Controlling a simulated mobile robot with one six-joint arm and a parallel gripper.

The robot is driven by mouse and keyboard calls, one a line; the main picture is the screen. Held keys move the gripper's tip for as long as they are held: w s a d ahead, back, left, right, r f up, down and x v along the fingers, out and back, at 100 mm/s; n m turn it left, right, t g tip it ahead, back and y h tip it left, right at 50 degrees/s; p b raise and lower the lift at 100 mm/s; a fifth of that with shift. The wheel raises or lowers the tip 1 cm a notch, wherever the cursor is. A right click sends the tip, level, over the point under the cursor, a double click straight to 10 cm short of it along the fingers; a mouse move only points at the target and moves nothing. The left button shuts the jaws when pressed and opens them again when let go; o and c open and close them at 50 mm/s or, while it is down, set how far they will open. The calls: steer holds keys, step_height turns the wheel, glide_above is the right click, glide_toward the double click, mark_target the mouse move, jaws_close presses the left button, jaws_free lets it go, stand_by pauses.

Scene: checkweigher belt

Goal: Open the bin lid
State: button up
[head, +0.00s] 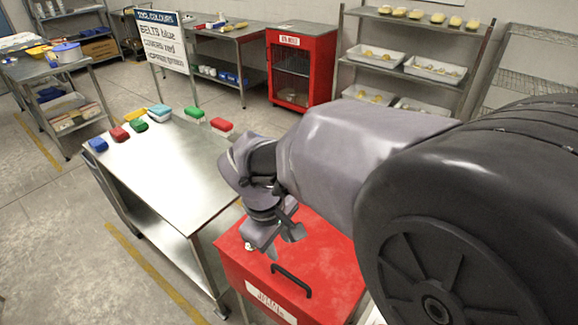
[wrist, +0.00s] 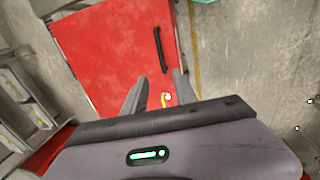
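The red bin (head: 335,262) stands at the lower middle of the head view. Its flat red lid (wrist: 115,50) appears shut and carries a dark bar handle (head: 291,280). The handle also shows in the wrist view (wrist: 159,50), beyond my fingertips. A white label is on the bin's front, its text too blurred to read. My gripper (head: 282,243) is over the lid, behind the handle in the head view. In the wrist view my gripper (wrist: 160,76) has its two fingers apart, with nothing held between them. Whether a finger touches the lid is unclear.
A steel table (head: 170,165) with several coloured brushes or sponges stands left of the bin. A red cabinet (head: 302,65), a sign (head: 163,42) and a shelf of trays (head: 435,68) are behind. Open floor (head: 70,245) lies at the lower left.

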mark_target(289, 275)
steer(key=f+b, duration=0.2)
steer(key=f, duration=0.3)
steer(key=w+d+f+b, duration=0.1)
steer(key=f+b, duration=0.1)
steer(key=f, duration=0.4)
steer(key=w+d+f+b, duration=0.1)
steer(key=f+b, duration=0.2)
steer(key=f, duration=0.2)
steer(key=shift+w+f, duration=0.2)
jaws_close()
stand_by(0.4)
